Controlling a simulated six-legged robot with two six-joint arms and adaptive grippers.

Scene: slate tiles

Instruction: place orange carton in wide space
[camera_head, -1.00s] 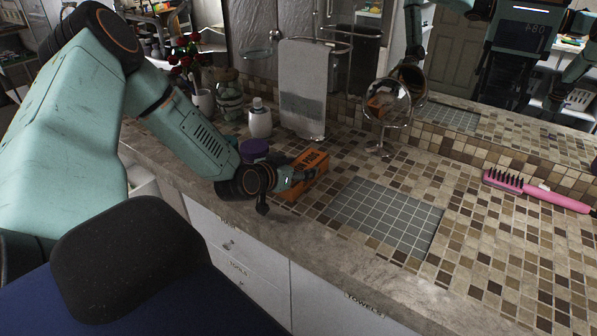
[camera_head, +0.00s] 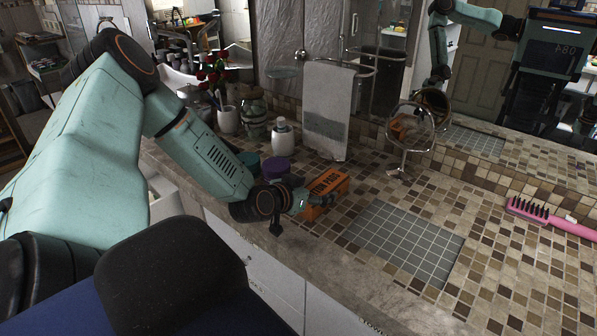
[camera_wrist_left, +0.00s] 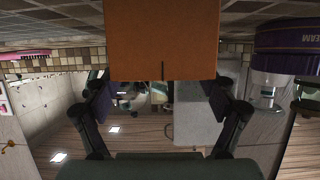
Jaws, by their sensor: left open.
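The orange carton (camera_head: 328,190) lies on the tiled counter, left of a flat grey grid patch (camera_head: 408,243). My left gripper (camera_head: 318,203) is low over the counter at the carton's near left end. In the left wrist view the carton (camera_wrist_left: 162,40) fills the top middle. The open left fingers (camera_wrist_left: 162,98) stand apart on either side of its near end, and I cannot tell whether either touches it. The grey patch is bare. My right gripper is not directly in view.
A purple-lidded jar (camera_head: 277,167) stands close behind my left gripper. A white bottle (camera_head: 282,137), a round mirror (camera_head: 410,128) and a hanging towel (camera_head: 328,110) are at the back. A pink brush (camera_head: 550,215) lies at the right. Counter around the grey patch is clear.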

